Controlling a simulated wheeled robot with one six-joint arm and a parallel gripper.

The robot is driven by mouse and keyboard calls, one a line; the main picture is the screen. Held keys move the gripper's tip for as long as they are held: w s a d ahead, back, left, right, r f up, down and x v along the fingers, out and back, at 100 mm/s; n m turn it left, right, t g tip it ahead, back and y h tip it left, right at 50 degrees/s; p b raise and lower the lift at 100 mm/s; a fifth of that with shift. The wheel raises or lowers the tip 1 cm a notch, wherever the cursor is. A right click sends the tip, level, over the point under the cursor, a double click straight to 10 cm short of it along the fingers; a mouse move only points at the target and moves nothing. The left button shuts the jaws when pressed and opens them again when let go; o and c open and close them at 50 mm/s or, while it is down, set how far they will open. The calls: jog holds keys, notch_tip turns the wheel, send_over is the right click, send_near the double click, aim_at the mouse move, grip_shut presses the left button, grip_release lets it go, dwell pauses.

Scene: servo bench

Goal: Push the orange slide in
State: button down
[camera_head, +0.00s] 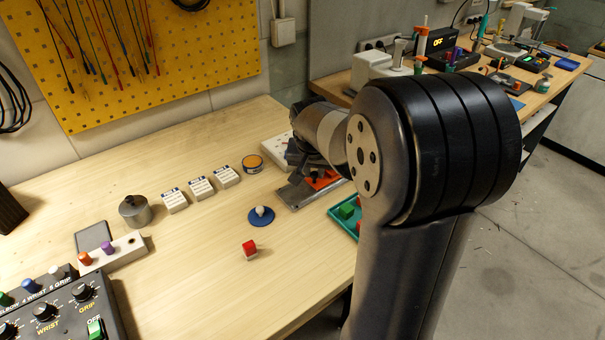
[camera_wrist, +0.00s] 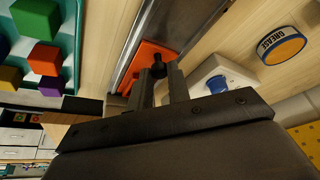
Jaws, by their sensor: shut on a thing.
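The orange slide (camera_head: 322,181) sits on a grey metal rail (camera_head: 297,195) at the right side of the bench. In the wrist view the orange slide (camera_wrist: 152,52) carries a black knob (camera_wrist: 158,68) near my fingertips. My gripper (camera_wrist: 158,82) is shut on that knob, one finger on each side. In the head view my arm covers part of the slide and the far end of the rail, so how far in the slide sits cannot be told.
A teal tray (camera_head: 334,212) with coloured blocks lies right beside the rail. A white box (camera_head: 276,149) and a grease tin (camera_head: 252,163) stand on its other side. The bench middle is mostly clear.

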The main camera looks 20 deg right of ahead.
jog(key=shift+w+d+r, duration=0.1)
jog(key=shift+d, duration=0.05)
jog(key=c, duration=1.3)
grip_release()
jog(key=shift+d, duration=0.1)
jog(key=shift+c, duration=0.2)
jog(key=v, duration=1)
jog(key=shift+r, duration=0.3)
